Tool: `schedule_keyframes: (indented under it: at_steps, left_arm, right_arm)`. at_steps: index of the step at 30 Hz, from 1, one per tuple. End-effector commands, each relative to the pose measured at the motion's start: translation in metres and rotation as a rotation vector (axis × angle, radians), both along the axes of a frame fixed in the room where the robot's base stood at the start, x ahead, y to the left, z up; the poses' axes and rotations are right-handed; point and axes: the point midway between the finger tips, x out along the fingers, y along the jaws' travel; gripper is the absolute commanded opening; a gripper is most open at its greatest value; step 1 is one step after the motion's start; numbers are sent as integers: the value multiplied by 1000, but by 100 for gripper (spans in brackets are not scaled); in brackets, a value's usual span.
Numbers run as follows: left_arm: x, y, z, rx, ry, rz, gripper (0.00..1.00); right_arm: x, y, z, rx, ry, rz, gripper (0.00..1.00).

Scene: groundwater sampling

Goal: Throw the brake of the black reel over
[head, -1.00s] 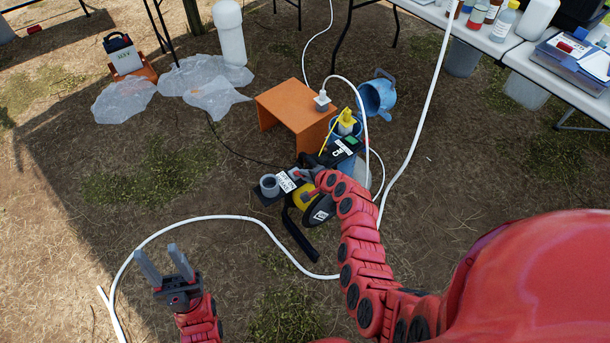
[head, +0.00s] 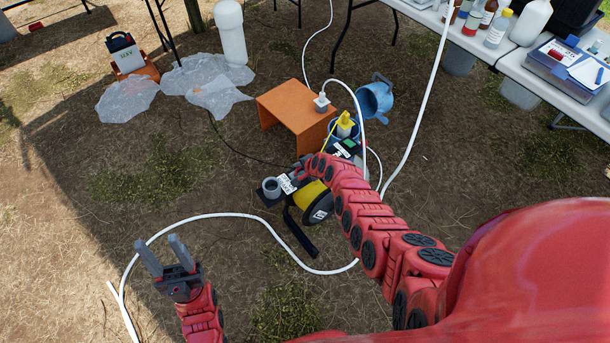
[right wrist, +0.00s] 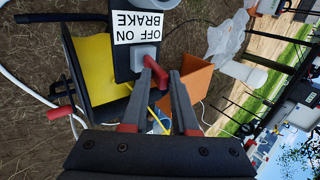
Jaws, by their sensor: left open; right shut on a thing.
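The black reel (head: 320,210) with a yellow drum (head: 307,195) stands on the ground in the middle of the head view. The right wrist view shows its yellow drum (right wrist: 97,68) and a white label (right wrist: 138,27) reading OFF ON BRAKE. Just below the label, the red brake lever (right wrist: 153,68) slants down to the right from a grey hub. My right gripper (right wrist: 161,78) has its fingers on either side of the lever and is shut on it. In the head view my arm partly covers this spot. My left gripper (head: 160,247) is open and empty, apart at lower left.
An orange stool (head: 290,112) stands behind the reel, with a blue jug (head: 375,98) beside it. A white hose (head: 205,216) loops over the ground. Tables with bottles (head: 497,28) are at upper right. Clear plastic sheets (head: 215,97) lie at upper left.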

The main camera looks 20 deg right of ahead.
Motion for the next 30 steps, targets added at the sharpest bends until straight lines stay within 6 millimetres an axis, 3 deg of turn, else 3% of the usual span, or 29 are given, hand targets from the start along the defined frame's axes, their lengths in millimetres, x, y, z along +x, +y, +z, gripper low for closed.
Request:
schedule_keyframes:
  at_steps: [15,21,29,30]
  left_arm:
    - [0,0,-5,0,0,0,50]
    - [0,0,-22,0,0,0,50]
    - [0,0,-21,0,0,0,50]
    - [0,0,-21,0,0,0,50]
  right_arm:
    - [16,6,7,-24,52,5,0]
    - [25,9,6,-40,97,3,0]
    - [26,9,9,-40,102,-1,0]
    - [26,9,10,-40,102,-1,35]
